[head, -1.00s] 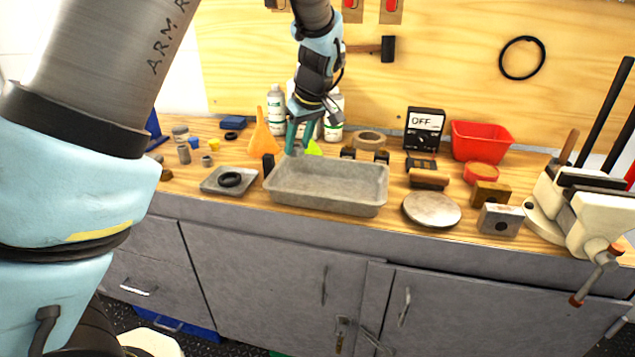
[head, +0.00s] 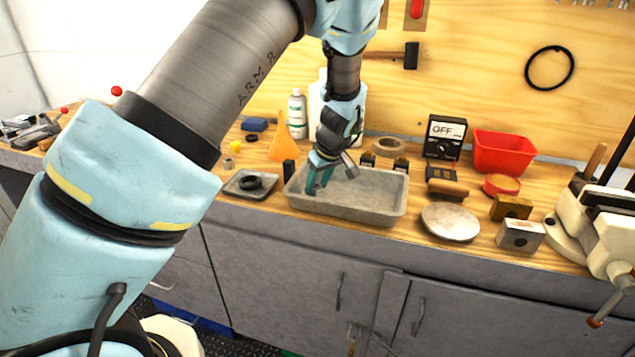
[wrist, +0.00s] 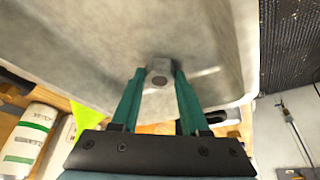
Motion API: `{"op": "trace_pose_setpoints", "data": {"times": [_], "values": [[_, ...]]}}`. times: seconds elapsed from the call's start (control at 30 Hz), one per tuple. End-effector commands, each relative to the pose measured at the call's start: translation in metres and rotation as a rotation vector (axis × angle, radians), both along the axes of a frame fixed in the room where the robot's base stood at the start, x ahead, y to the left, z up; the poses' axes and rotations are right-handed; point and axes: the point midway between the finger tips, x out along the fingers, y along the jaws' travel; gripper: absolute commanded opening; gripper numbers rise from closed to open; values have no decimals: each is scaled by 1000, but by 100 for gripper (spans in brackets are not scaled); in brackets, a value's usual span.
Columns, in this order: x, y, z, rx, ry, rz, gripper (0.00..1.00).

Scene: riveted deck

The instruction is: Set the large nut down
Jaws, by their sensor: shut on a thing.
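My gripper (head: 317,187) points down inside the left part of the grey metal tray (head: 372,208), with its teal fingers below the rim level. In the wrist view, my gripper (wrist: 158,82) is shut on the large nut (wrist: 159,76), a grey piece with a dark hole, held between the fingertips. The pale tray floor (wrist: 90,40) fills the picture behind the nut. I cannot tell whether the nut touches the floor. The nut is not clearly visible in the head view.
A small square dish (head: 236,190) with a black ring stands left of the tray. A round pale disc (head: 450,222) and metal blocks (head: 520,235) lie to the right. An orange funnel (head: 283,140), white bottles (head: 297,112) and a tape roll (head: 389,146) stand behind.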

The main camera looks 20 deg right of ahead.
Motion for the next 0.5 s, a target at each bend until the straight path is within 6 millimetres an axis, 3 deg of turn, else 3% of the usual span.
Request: {"op": "trace_pose_setpoints", "data": {"times": [0.17,0.2,0.43,0.5], "values": [[0,0,-4,0,0,-1,0],[0,0,-3,0,0,-1,49],[0,0,-2,0,0,-1,75],[0,0,-2,0,0,-1,75]]}}
